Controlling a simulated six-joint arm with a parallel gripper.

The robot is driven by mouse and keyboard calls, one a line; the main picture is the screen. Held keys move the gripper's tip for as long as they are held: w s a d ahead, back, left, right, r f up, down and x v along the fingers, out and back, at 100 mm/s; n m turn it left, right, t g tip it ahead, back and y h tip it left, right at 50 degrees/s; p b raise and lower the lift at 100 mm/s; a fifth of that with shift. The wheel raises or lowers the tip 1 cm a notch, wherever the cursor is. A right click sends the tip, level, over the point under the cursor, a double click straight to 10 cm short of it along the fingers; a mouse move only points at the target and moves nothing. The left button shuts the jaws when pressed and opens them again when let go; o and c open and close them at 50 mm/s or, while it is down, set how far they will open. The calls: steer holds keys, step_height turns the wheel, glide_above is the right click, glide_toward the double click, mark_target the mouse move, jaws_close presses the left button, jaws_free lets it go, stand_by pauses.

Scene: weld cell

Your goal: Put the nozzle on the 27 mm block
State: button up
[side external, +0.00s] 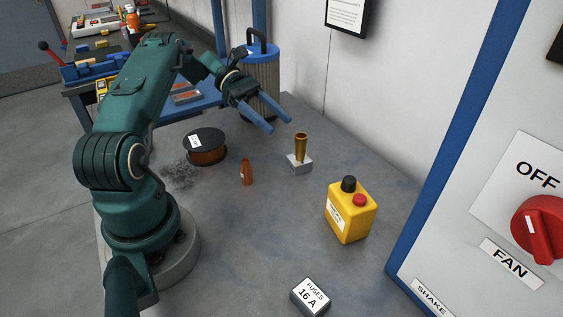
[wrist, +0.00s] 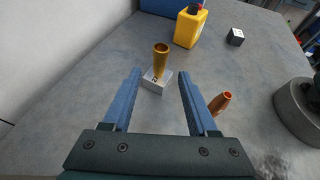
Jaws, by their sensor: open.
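A small grey metal block (side external: 299,167) stands on the table right of centre, with an upright brass tube (side external: 301,145) on top of it. In the wrist view the block (wrist: 163,86) and tube (wrist: 160,58) appear between and beyond my fingertips. The mark on the block is too small to read. A copper-coloured, tapered nozzle (side external: 246,173) stands on the table left of the block; in the wrist view it (wrist: 219,103) is just right of my right finger. My gripper (side external: 280,124) is open and empty, above the table behind the block; its fingers also show in the wrist view (wrist: 159,73).
A yellow control box (side external: 350,213) with black and red knobs stands right of the block. A dark wire spool (side external: 205,147) lies left of the nozzle. A wall and a blue-lidded canister (side external: 263,80) are behind.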

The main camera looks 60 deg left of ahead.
steer(key=shift+a+r, duration=0.1)
steer(key=shift+a, duration=0.05)
steer(key=s+d+r+m+g+y, duration=0.4)
steer(key=d+r+m+y, duration=0.35)
steer(key=d+m, duration=0.35)
steer(key=s+d+r+m+t+y, duration=0.1)
steer(key=s+d+m+t+y, duration=0.4)
steer(key=s+m, duration=0.5)
steer(key=shift+s+d+m, duration=0.35)
steer(key=shift+d+m, duration=0.05)
steer(key=shift+d, duration=0.25)
